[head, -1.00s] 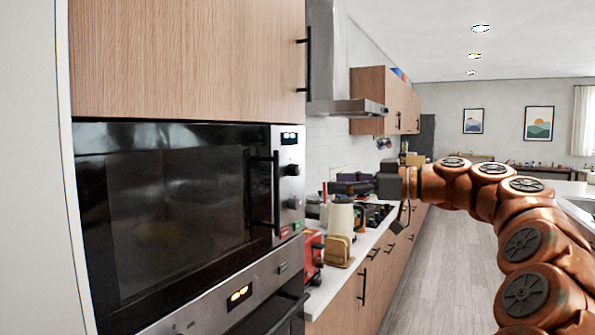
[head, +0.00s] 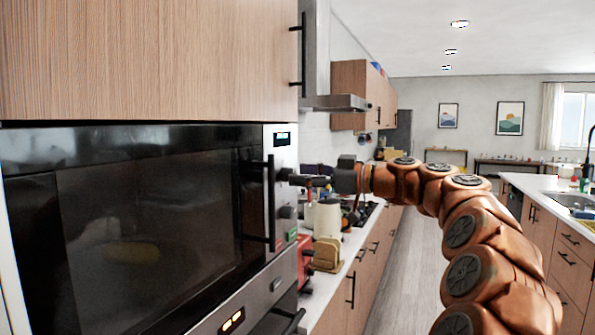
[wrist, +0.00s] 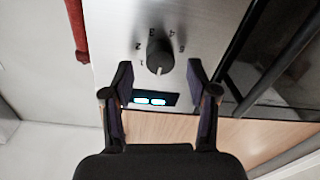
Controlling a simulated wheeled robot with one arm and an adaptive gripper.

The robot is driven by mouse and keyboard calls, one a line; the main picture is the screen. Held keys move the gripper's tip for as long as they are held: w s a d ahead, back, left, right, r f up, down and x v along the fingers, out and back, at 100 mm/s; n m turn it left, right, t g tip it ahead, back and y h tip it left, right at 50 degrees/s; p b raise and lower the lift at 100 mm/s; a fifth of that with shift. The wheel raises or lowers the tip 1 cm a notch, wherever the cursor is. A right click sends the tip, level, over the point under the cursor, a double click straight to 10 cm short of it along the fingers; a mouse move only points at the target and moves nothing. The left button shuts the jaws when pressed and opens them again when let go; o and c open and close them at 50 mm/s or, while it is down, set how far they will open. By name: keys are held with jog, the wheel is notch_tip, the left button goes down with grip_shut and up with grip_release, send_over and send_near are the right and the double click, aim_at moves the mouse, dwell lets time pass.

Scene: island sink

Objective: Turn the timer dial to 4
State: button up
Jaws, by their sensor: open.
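The black timer dial (wrist: 160,55) sits on the microwave's steel control panel (wrist: 112,45) in the wrist view. Numbers 1 to 5 are printed around it. Its light pointer mark aims down in the picture, toward the lit display (wrist: 150,99), away from the 4 at upper right. My gripper (wrist: 160,82) is open, its two fingers on either side of and a little short of the dial, with nothing between them. In the head view my gripper (head: 300,180) is at the panel's upper dial (head: 284,174), which it partly covers; contact cannot be told.
The microwave's vertical door handle (head: 271,200) stands just left of the panel. A second dial (head: 288,212) is below. A red appliance (head: 304,262), a jug (head: 327,217) and a wooden board (head: 327,255) stand on the counter. The aisle floor is clear.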

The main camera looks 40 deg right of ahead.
jog(key=shift+x, duration=0.75)
jog(key=shift+c, duration=0.3)
grip_shut()
